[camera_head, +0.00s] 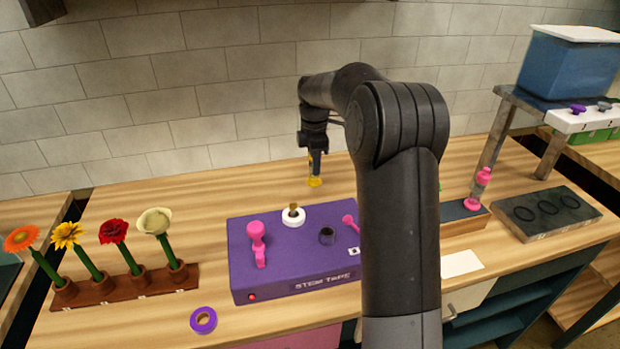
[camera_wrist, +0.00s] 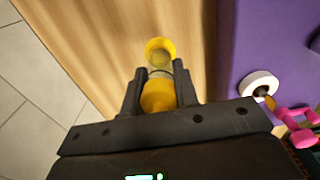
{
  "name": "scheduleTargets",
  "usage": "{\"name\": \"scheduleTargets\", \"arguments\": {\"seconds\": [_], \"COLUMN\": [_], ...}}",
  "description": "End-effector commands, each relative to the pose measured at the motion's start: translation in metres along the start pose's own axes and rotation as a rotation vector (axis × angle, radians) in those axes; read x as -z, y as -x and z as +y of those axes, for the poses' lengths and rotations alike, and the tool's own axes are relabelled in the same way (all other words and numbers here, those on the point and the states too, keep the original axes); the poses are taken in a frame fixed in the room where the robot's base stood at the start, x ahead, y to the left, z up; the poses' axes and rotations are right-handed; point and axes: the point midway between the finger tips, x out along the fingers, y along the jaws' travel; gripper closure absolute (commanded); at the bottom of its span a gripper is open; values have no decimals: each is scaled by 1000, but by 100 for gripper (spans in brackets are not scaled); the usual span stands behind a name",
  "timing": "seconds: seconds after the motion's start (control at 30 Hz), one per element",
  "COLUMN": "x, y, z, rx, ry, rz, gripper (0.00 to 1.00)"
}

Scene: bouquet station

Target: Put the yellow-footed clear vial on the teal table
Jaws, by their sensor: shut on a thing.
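My gripper (camera_head: 315,163) is shut on the yellow-footed clear vial (camera_head: 315,181) behind the purple machine, near the back wall. In the wrist view the vial (camera_wrist: 159,62) stands out between my two fingers (camera_wrist: 160,86), with a yellow end beyond them and yellow between them. Its clear middle is partly hidden. It appears held above the wooden counter (camera_head: 130,205), though the gap is hard to tell. A dark teal surface (camera_head: 8,274) shows at the far left edge; I cannot tell if it is the teal table.
The purple stem-tape machine (camera_head: 290,240) stands in the middle. A flower rack (camera_head: 130,287) and tape roll (camera_head: 203,320) are at left. A pink-ended vial (camera_head: 480,188) stands in a holder at right, near a dark tray (camera_head: 545,213) and blue tank (camera_head: 568,65). My arm hides part of the counter.

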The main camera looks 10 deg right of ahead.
Motion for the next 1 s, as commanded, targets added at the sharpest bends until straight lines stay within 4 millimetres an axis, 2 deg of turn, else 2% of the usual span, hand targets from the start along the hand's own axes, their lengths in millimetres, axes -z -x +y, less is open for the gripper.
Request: {"name": "scheduleTargets", "arguments": {"seconds": [0.1,0.2,0.33,0.6,0.93,0.97,1.0], "x": [14,18,19,19,19,19,19], "y": [-9,-13,-20,-53,-56,-57,-56], "z": [10,13,13,13,13,13,13], "rx": [-2,-2,0,-1,-2,-1,-1], "ry": [1,-1,-2,-1,-2,-2,-2], "rz": [0,0,0,0,0,0,0], "gripper": [100,100,100,100,100,72,69]}}
